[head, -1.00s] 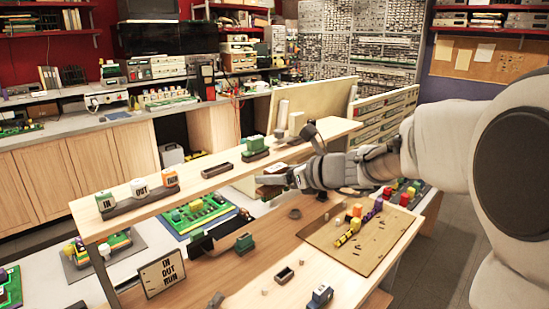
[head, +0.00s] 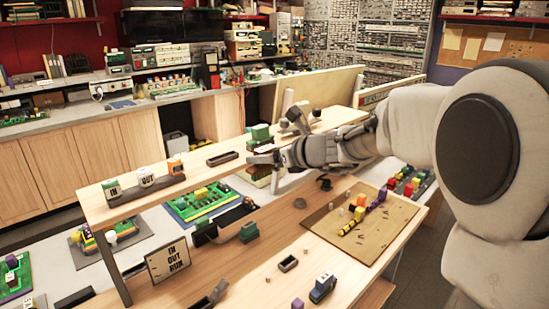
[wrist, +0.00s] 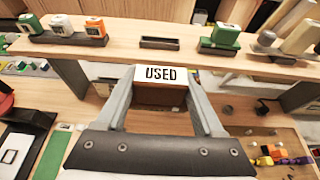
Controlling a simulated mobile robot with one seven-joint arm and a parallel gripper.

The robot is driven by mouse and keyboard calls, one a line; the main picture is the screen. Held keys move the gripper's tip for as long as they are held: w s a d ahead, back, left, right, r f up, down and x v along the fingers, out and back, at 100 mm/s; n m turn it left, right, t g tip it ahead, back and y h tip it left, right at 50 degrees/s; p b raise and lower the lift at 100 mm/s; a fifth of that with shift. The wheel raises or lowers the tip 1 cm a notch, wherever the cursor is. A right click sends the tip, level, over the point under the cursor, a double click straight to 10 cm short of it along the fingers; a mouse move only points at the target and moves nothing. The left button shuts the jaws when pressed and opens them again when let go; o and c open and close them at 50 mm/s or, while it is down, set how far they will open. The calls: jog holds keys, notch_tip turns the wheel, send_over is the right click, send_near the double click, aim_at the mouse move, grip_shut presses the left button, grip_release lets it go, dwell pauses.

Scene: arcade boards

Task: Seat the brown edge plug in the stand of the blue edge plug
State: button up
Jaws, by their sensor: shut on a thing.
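My gripper (wrist: 160,72) is shut on the brown edge plug (wrist: 160,95), which has a white top marked "USED". In the head view my gripper (head: 268,158) is by the front edge of the raised shelf, near the green plug. The blue edge plug (head: 322,288) stands on the lower bench at the front right. An empty dark stand (head: 222,158) lies on the raised shelf and shows ahead of the gripper in the wrist view (wrist: 160,42). Another empty stand (head: 288,264) lies on the lower bench near the blue plug. I cannot tell which stand belongs to the blue plug.
White, orange and green-based plugs marked IN, OUT and RUN share a rack (head: 148,192) on the shelf's left. A green plug (wrist: 224,36) stands right of the empty shelf stand. A sign (head: 168,264) and a board of coloured pieces (head: 345,225) are below.

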jog(key=w+a+p, duration=0.2)
jog(key=w+a, duration=0.2)
jog(key=w+a+p, duration=0.2)
jog(key=w+a, duration=0.1)
jog(key=a, duration=0.1)
jog(key=w+a+p, duration=0.3)
jog(key=w+a, duration=0.1)
jog(key=a, duration=0.1)
jog(key=shift+w+f, duration=0.25)
jog(key=shift+w, duration=0.05)
jog(key=shift+p+x, duration=0.55)
jog(key=shift+x, duration=0.4)
jog(key=shift+r, duration=0.1)
jog(key=shift+f+b, duration=0.5)
jog(key=shift+f, duration=0.05)
jog(key=shift+f+b, duration=0.7)
jog(key=shift+f, duration=0.05)
jog(key=o, duration=1.5)
